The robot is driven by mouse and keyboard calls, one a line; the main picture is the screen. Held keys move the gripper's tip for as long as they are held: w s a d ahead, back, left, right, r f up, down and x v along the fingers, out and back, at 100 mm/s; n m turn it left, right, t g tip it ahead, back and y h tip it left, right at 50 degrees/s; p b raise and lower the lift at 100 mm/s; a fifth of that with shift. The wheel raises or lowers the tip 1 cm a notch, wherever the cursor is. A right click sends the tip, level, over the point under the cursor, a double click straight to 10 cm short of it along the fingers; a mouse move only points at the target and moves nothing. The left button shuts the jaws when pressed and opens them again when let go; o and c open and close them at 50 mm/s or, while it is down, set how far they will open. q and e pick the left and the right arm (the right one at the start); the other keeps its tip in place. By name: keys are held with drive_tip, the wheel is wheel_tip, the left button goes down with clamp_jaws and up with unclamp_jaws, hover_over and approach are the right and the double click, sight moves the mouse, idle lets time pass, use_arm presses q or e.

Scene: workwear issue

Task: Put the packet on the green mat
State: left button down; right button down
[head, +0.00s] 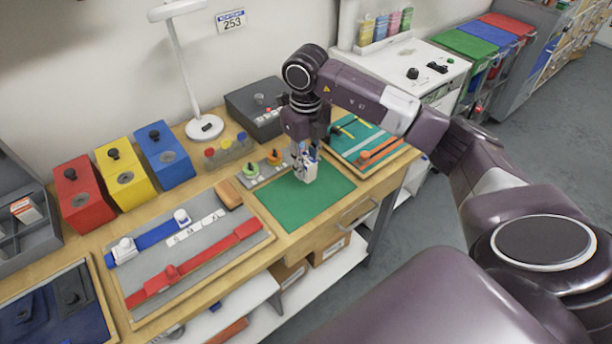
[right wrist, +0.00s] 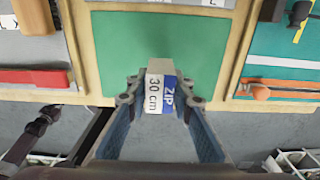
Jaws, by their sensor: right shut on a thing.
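My right gripper (head: 305,158) points down over the back part of the green mat (head: 297,207). It is shut on a small white and blue packet (head: 308,173). In the right wrist view the packet (right wrist: 161,94) sits between the two fingers (right wrist: 160,105), its label reading "ZIP 30 cm". The green mat (right wrist: 112,45) fills the middle of that view behind it and is otherwise bare. I cannot tell whether the packet touches the mat or hangs just above it. My left gripper is not in view.
A grey board (head: 205,248) with blue and red straps lies left of the mat. A teal board (head: 378,145) with tools lies to the right. A lamp (head: 205,127) stands further back.

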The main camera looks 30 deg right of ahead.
sight(306, 189)
wheel_tip(306, 189, down, 5)
drive_tip(key=shift+r+p, duration=0.1)
drive_tip(key=shift+p, duration=0.4)
drive_tip(key=shift+f, duration=0.2)
drive_tip(key=shift+f, duration=0.2)
drive_tip(key=c, duration=1.7)
unclamp_jaws()
drive_tip(key=shift+r, duration=0.1)
